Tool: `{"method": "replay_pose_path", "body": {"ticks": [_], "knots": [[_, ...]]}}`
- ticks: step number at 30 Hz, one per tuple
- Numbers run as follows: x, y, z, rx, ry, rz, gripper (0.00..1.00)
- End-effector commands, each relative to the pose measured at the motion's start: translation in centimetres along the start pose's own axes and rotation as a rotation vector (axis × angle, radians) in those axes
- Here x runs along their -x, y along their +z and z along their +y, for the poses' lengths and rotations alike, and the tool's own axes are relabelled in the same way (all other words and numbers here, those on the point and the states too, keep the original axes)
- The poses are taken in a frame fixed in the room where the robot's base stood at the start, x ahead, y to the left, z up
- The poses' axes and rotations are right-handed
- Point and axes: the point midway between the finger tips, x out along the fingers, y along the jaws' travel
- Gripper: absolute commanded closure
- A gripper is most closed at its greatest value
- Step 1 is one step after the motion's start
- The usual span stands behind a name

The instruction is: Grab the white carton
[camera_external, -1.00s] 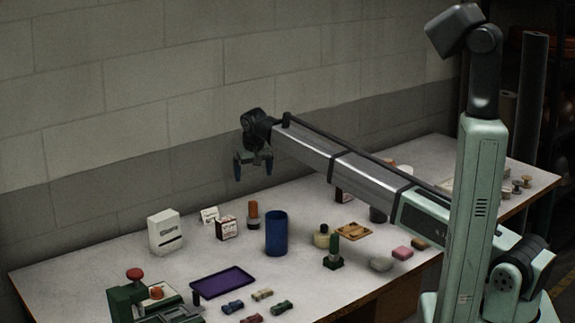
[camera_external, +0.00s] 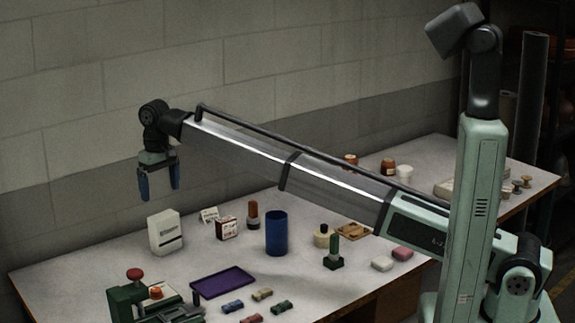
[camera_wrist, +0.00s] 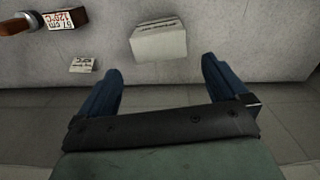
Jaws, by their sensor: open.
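The white carton (camera_external: 165,232) stands upright on the table at the left, near the wall, with dark lettering and a dark slot-like mark on its front. In the wrist view the carton (camera_wrist: 158,43) shows from above, beyond my fingers and between their lines. My gripper (camera_external: 160,192) is open and empty, pointing down, with blue fingers. It hangs above the carton with a clear gap to it. In the wrist view the gripper's two blue fingers (camera_wrist: 165,82) are spread wide.
A small white card (camera_external: 209,214), a labelled box (camera_external: 227,228), a brush-like item (camera_external: 253,214) and a blue cup (camera_external: 276,233) stand right of the carton. A purple tray (camera_external: 223,282) and a green press (camera_external: 145,298) are in front. The wall is close behind.

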Motion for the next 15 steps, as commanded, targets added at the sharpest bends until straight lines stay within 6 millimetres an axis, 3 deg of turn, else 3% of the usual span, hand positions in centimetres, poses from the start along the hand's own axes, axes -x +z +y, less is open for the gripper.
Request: {"method": "replay_pose_path", "body": {"ticks": [15], "knots": [[-7.4, 0.0, 0.1, -0.002, 0.0, 0.001, 0.0]]}}
